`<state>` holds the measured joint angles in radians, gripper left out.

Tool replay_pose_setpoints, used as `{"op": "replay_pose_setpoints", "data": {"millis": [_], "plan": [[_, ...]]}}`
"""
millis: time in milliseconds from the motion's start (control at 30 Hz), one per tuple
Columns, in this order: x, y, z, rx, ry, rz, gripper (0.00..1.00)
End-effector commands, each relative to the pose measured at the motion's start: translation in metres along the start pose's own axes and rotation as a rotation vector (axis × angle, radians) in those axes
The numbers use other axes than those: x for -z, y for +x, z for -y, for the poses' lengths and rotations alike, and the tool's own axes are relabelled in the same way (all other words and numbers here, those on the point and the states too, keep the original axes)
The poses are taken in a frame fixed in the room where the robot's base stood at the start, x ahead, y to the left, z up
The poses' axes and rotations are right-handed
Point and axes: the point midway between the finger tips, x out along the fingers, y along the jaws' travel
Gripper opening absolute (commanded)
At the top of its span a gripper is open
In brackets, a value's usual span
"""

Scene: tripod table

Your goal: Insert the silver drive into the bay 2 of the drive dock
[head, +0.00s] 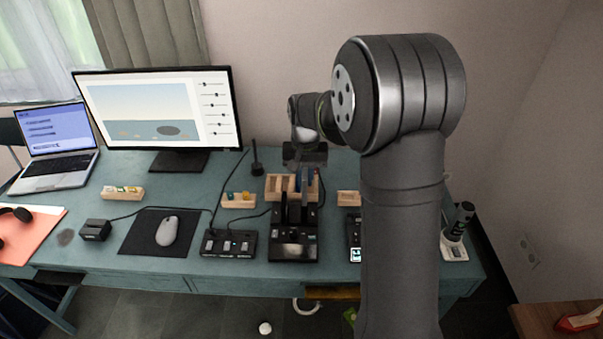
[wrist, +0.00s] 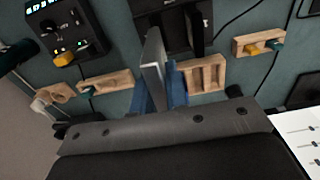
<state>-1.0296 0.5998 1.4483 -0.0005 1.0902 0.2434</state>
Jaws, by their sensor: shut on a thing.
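My gripper (wrist: 160,88) is shut on the silver drive (wrist: 152,66), a thin upright plate held between its blue fingers. In the head view my gripper (head: 305,172) is over the wooden rack (head: 278,190), and the drive cannot be made out clearly there. The wooden rack (wrist: 206,74) has empty slots showing beside the fingers. I cannot tell whether the drive's lower end is clear of the rack. The black drive dock (head: 293,246) stands in front of the rack, with tall dark uprights. In the wrist view the dock (wrist: 150,8) is beyond the drive, which partly covers it.
A black switch box (head: 229,243) stands left of the dock, and a device with a lit screen (head: 355,254) stands right. Small wooden trays (head: 238,200) (head: 348,198) flank the rack. A mouse (head: 168,231), monitor (head: 160,110) and laptop (head: 55,145) are further left. Cables cross the table.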

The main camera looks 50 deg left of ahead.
Motion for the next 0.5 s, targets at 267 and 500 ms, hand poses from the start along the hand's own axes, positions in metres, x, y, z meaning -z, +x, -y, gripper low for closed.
{"op": "replay_pose_setpoints", "data": {"millis": [267, 500], "plan": [[0.0, 0.002, 0.0, 0.0, 0.0, 0.001, 0.0], [0.0, 0.021, 0.0, -0.001, 0.0, 0.003, 0.0]]}}
